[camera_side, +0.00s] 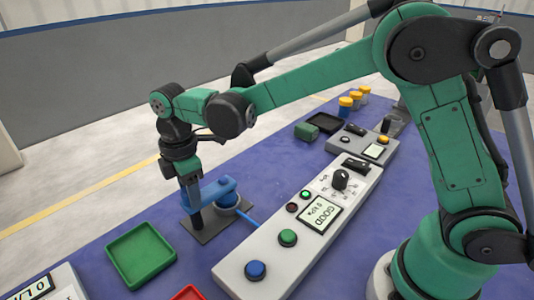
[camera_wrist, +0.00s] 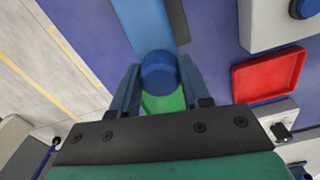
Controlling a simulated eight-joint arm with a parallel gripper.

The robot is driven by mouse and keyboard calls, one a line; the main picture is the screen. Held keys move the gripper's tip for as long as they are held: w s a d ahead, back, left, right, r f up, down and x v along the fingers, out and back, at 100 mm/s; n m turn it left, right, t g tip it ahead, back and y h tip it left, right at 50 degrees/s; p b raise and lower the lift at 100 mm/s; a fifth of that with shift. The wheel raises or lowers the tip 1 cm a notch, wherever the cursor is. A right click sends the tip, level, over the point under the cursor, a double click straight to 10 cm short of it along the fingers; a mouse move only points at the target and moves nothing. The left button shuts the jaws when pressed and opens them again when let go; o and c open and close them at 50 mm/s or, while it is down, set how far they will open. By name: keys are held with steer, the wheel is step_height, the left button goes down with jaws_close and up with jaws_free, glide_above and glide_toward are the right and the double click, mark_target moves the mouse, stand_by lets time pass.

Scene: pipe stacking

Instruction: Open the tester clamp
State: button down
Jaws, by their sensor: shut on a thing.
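The tester clamp (camera_side: 219,190) is blue and stands on a dark base plate in the side view. In the wrist view its blue arm (camera_wrist: 145,22) runs toward the top of the picture. My gripper (camera_side: 193,196) is down at the left end of the clamp. In the wrist view my gripper (camera_wrist: 160,75) has its two fingers on either side of a round blue knob (camera_wrist: 158,70), and is shut on it. The arm partly hides the clamp's left end in the side view.
The grey tester box (camera_side: 300,232) has a green button, a blue button and a screen reading GOOD. A green tray (camera_side: 141,255) and a red tray (camera_side: 188,293) lie near the front. Another grey box (camera_side: 362,146) and yellow-topped cylinders (camera_side: 356,97) stand farther back.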

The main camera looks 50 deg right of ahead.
steer(key=shift+m, duration=0.4)
steer(key=m, duration=0.3)
steer(key=shift+m, duration=0.3)
steer(key=m, duration=0.4)
steer(key=shift+m, duration=0.3)
steer(key=m, duration=0.4)
steer(key=shift+m, duration=2.5)
steer(key=shift+c, duration=2.1)
jaws_free()
